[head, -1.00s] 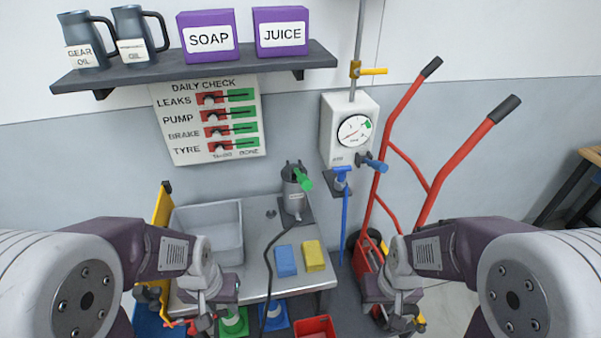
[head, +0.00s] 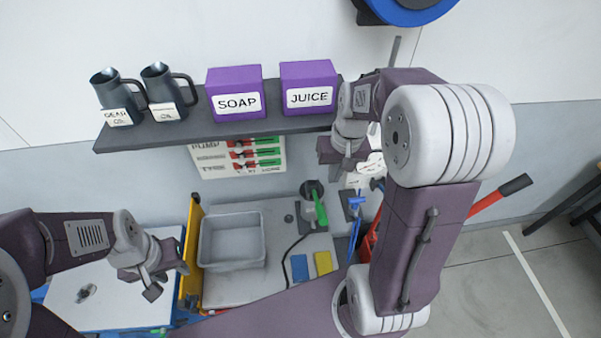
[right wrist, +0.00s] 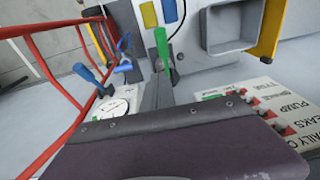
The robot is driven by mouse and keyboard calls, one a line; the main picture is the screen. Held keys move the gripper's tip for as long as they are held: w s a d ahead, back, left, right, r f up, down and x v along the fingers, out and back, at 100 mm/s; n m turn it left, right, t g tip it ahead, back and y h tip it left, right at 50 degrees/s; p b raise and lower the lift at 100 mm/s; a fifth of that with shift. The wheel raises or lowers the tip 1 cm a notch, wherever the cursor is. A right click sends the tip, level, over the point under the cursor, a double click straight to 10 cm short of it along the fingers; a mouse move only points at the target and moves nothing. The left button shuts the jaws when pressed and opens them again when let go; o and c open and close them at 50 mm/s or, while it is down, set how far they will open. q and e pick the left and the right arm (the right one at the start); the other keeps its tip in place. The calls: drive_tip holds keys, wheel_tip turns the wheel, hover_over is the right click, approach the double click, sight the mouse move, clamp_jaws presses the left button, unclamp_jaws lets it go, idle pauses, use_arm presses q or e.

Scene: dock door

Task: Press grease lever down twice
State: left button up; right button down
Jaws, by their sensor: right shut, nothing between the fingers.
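The grease lever has a green handle (head: 320,208) on the grey pump (head: 310,188) at the back of the bench. The handle points out towards me; it also shows upright in the picture in the right wrist view (right wrist: 162,46). My right gripper (head: 341,168) is raised in front of the shelf's right end, above and apart from the lever. It is shut and empty; in the right wrist view its grey fingers (right wrist: 156,92) show just below the green handle in the picture. My left gripper (head: 165,284) hangs at the lower left, away from the pump; its jaw opening is unclear.
A shelf (head: 215,128) with jugs and purple boxes is close to my right gripper. A grey bin (head: 232,240), a blue block (head: 299,267) and a yellow block (head: 323,262) lie on the bench. A gauge box (right wrist: 112,112) and red hand truck (right wrist: 45,75) stand beside the pump.

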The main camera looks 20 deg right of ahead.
drive_tip(key=shift+w+r, duration=0.15)
drive_tip(key=shift+r, duration=0.05)
drive_tip(key=p, duration=0.1)
hover_over(323, 209)
drive_tip(key=d, duration=0.1)
wheel_tip(323, 209, down, 10)
drive_tip(key=f, duration=0.3)
drive_tip(key=shift+s+a, duration=0.25)
drive_tip(key=shift+a, duration=0.15)
drive_tip(key=shift+s+a+f, duration=0.1)
drive_tip(key=shift+s+f, duration=0.05)
drive_tip(key=shift+f, duration=0.1)
